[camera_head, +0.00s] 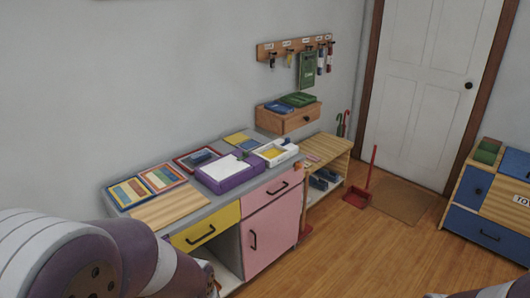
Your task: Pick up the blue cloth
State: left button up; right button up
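I cannot clearly tell which thing is the blue cloth. Another blue thing (516,163) sits on top of the blue cabinet at the right edge. A small dark blue item (201,157) lies in a red-edged tray on the counter. Parts of my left arm fill the lower left corner, and a little of my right arm shows at the lower right. Neither gripper is in view.
A grey counter (224,222) with a yellow drawer and pink door stands along the wall. Beyond it are a low wooden rack (330,150), a red dustpan (358,197), a mat (399,203) and a white door (428,90). The wooden floor (370,250) at the right is clear.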

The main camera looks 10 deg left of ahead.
aim_at(194, 158)
jog(key=i+l+z, duration=0.1)
jog(key=i+l, duration=0.45)
jog(key=i+l+z, duration=0.1)
jog(key=i+l, duration=0.4)
jog(key=i, duration=0.15)
jog(key=i+j+u, duration=0.15)
jog(key=u, duration=0.3)
jog(key=i+u, duration=0.65)
jog(key=u, duration=0.2)
jog(key=i+l+u, duration=0.2)
jog(key=u, duration=0.25)
jog(key=i+l+u, duration=0.25)
jog(key=u, duration=0.15)
jog(key=i+l+u, duration=0.1)
jog(key=i+u, duration=0.4)
jog(key=i+l+u, duration=0.25)
jog(key=u, duration=0.2)
